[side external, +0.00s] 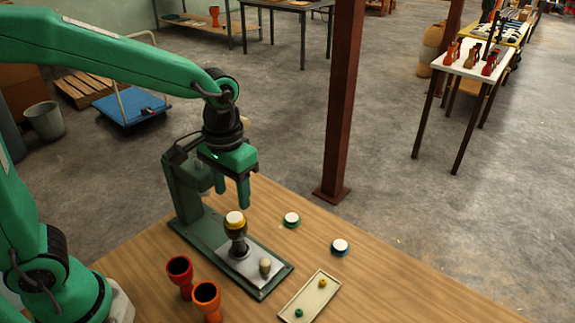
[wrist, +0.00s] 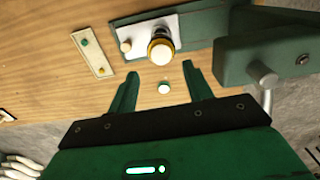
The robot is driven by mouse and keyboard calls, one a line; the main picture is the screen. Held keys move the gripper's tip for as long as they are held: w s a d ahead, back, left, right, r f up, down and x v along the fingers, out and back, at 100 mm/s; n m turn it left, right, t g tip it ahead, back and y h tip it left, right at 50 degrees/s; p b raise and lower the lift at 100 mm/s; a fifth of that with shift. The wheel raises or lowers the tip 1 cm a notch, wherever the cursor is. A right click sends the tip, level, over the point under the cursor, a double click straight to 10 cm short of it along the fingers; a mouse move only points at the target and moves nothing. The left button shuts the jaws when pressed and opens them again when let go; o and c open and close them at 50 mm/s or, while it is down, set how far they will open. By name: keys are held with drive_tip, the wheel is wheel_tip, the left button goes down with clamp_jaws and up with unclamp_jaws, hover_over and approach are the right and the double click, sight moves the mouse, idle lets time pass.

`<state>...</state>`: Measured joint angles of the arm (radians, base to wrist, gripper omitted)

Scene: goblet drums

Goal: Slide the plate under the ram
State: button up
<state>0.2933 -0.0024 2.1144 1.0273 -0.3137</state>
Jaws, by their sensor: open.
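A pale sliding plate (side external: 236,268) lies on the green base of a press (side external: 185,195). A dark goblet drum with a yellow rim and white head (side external: 235,228) stands upright on it, and a small tan knob (side external: 265,266) sits at its near end. The wrist view also shows the plate (wrist: 136,30), knob (wrist: 125,46) and drum (wrist: 160,50). The ram, a metal rod (wrist: 263,76) under the press's green head (wrist: 280,50), is to the side of the drum. My gripper (side external: 231,198) is open and empty, above and behind the drum; it also shows in the wrist view (wrist: 161,72).
Two white-topped discs, one green-rimmed (side external: 291,219) and one blue-rimmed (side external: 340,247), lie right of the press. A shallow tray (side external: 298,305) holds small pegs. Red (side external: 179,275) and orange (side external: 206,298) goblet shells stand at the front left.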

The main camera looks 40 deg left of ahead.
sight(265, 262)
drive_tip(key=d+f+m, duration=0.2)
drive_tip(key=m, duration=0.1)
drive_tip(key=d+f+m, duration=0.2)
drive_tip(key=d+m, duration=0.1)
drive_tip(key=d+f+m, duration=0.2)
drive_tip(key=d+m, duration=0.1)
drive_tip(key=shift+f, duration=0.3)
drive_tip(key=shift+c, duration=0.4)
drive_tip(key=shift+a, duration=0.1)
drive_tip(key=shift+f, duration=0.15)
drive_tip(key=shift+f, duration=3.75)
clamp_jaws()
